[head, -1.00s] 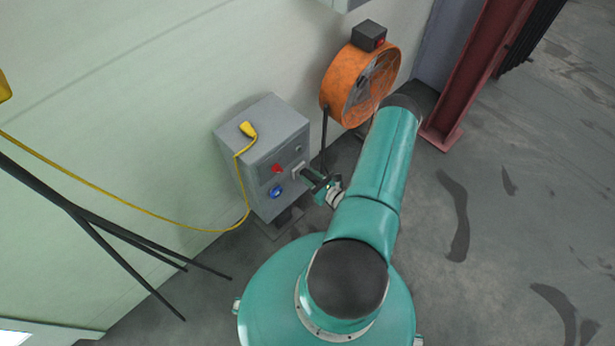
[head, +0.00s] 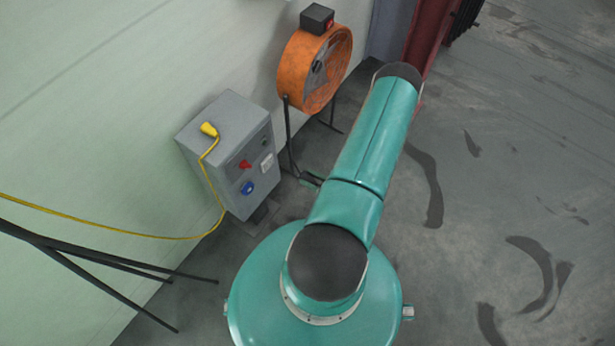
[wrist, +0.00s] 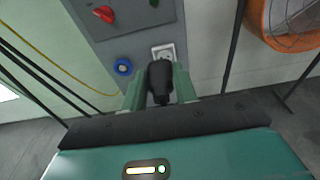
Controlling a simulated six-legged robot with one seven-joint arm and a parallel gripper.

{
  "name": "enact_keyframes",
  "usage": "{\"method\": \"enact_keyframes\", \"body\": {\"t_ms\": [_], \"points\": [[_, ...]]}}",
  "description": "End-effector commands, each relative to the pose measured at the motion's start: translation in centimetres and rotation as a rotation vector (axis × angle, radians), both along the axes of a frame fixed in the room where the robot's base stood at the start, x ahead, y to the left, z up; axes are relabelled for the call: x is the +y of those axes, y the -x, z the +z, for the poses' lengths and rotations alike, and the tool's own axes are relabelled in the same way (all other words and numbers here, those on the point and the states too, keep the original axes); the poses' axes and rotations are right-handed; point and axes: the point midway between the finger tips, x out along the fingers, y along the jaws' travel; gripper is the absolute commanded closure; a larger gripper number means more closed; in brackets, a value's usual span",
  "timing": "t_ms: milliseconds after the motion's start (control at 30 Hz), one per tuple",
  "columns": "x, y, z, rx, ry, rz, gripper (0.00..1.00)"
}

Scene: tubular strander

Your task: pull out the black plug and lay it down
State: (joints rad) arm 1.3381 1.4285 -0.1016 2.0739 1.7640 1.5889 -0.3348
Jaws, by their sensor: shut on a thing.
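The black plug (wrist: 160,82) is between the two green fingers of my gripper (wrist: 159,90) in the wrist view. My gripper is shut on it. Beyond the plug in the wrist view is the white socket (wrist: 164,50) on the grey box. In the head view the socket (head: 267,163) shows bare, with the plug clear of it. The head view shows only a small part of my gripper (head: 311,181) beside my arm, and the plug cannot be made out there.
The grey box (head: 225,110) carries a red knob (head: 245,164), a blue socket (head: 247,188) and a yellow connector (head: 208,129) with a yellow cable. An orange fan (head: 300,75) stands behind it. Black legs (head: 90,257) stand at left. Open floor (head: 520,150) lies at right.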

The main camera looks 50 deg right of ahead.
Motion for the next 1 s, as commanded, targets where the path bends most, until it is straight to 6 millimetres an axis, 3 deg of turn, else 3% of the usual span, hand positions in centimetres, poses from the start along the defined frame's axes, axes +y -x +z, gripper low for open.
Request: {"method": "enact_keyframes", "body": {"t_ms": [1000], "points": [[-0.1, 3.0, 0.0, 0.0, 0.0, -0.001, 0.98]]}}
